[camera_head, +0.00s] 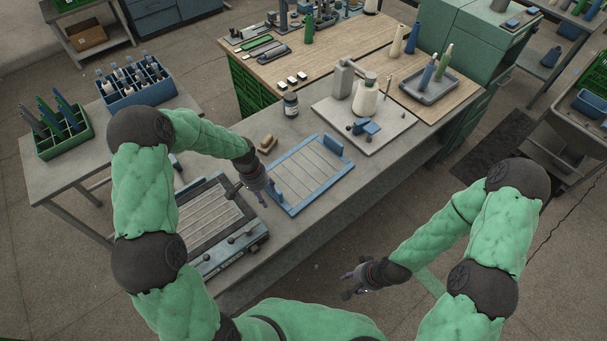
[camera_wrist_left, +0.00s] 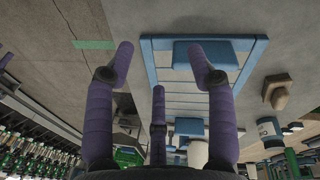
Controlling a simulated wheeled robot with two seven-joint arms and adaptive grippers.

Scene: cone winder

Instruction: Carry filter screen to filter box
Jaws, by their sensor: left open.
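The filter screen (camera_head: 308,173), a pale slatted panel with a blue frame and a raised blue handle at each end, lies flat on the grey bench. It also shows in the left wrist view (camera_wrist_left: 187,86). My left gripper (camera_head: 261,197) is open and empty just beside its left end, with the near blue handle (camera_wrist_left: 204,55) close to one finger. I cannot tell whether they touch. The filter box (camera_head: 203,222), a grey and blue unit with a dark rim and ribbed inside, stands to the left, partly behind my left arm. My right gripper (camera_head: 357,281) is open and empty in front of the bench.
A tan block (camera_head: 267,143) and a dark jar (camera_head: 290,104) stand behind the screen. A grey plate (camera_head: 381,137) with a fixture and white cone is to the right. Bare bench (camera_head: 290,232) lies in front of the screen. Racks stand on the left table.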

